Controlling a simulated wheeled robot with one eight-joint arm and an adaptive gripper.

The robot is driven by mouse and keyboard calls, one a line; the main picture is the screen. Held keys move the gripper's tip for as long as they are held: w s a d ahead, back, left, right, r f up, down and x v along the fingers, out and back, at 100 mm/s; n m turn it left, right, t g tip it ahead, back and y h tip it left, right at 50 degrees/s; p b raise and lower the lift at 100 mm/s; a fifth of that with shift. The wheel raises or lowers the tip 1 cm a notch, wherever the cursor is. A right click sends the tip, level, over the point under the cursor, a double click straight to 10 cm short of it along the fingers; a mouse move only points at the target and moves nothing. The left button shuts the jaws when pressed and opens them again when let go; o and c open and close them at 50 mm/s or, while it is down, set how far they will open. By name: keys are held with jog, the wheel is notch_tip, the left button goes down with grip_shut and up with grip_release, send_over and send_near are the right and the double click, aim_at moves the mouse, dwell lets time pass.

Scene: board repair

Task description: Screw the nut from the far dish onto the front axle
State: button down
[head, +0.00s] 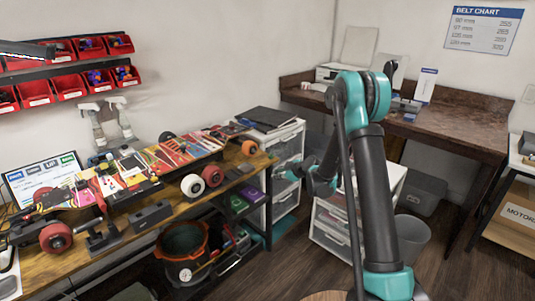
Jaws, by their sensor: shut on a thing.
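A skateboard with a colourful patterned deck (128,170) lies on the wooden workbench (160,223), raised on dark stands. A red wheel (56,237) shows at its near left end. I cannot tell which end is the front, and no bare axle or nut can be made out. No dish can be made out either. My teal and black arm stands at the right of the bench, its wrist links near the bench's right end. My gripper's fingers are not visible.
Red bins (68,86) hang on the wall above the bench. Spray bottles (98,125) stand behind the board; a dark block (151,215) lies in front. An orange-rimmed bucket (183,245) sits below. Drawer units (332,222) and a brown desk (455,128) stand right.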

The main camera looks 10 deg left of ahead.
jog(key=w+a+r+n+t+y, duration=0.1)
jog(key=w+a+r+t+y, duration=0.2)
jog(key=w+a+y, duration=0.3)
jog(key=shift+w+a+r, duration=0.2)
jog(key=shift+w+a, duration=0.5)
jog(key=shift+w, duration=0.9)
jog(key=shift+h, duration=0.3)
jog(key=shift+w+a, duration=0.35)
jog(key=shift+a, duration=0.15)
dwell(0.9)
jog(key=shift+w+a, duration=0.4)
jog(key=shift+a, duration=0.05)
dwell(0.8)
